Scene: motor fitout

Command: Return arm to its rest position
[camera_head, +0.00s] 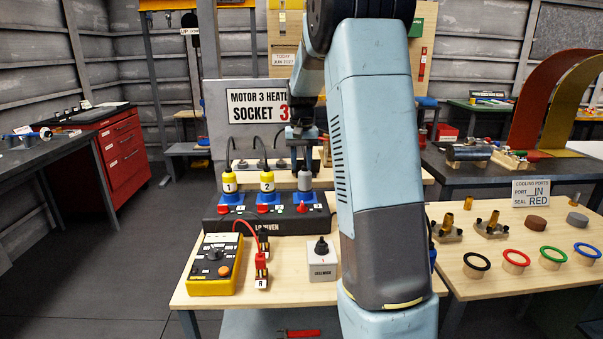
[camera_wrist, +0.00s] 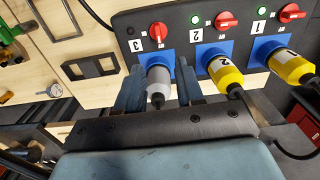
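My arm reaches down from the upper right in the head view. My gripper (camera_head: 302,148) is over the grey plug (camera_head: 305,181) at the right of the socket strip (camera_head: 262,222). In the wrist view, my gripper's two blue-grey fingers (camera_wrist: 160,90) are open, one on each side of the grey plug (camera_wrist: 159,80), with gaps visible between fingers and plug. The plug sits in the blue socket marked 3. Its cable end points toward my wrist. My arm hides part of the bench's right side.
Yellow plugs 1 (camera_head: 230,184) and 2 (camera_head: 267,185) stand beside it with cables behind. A sign (camera_head: 258,106) stands at the back. A yellow meter (camera_head: 214,265) and a white selector box (camera_head: 322,260) are in front. Coloured rings (camera_head: 517,258) lie at right.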

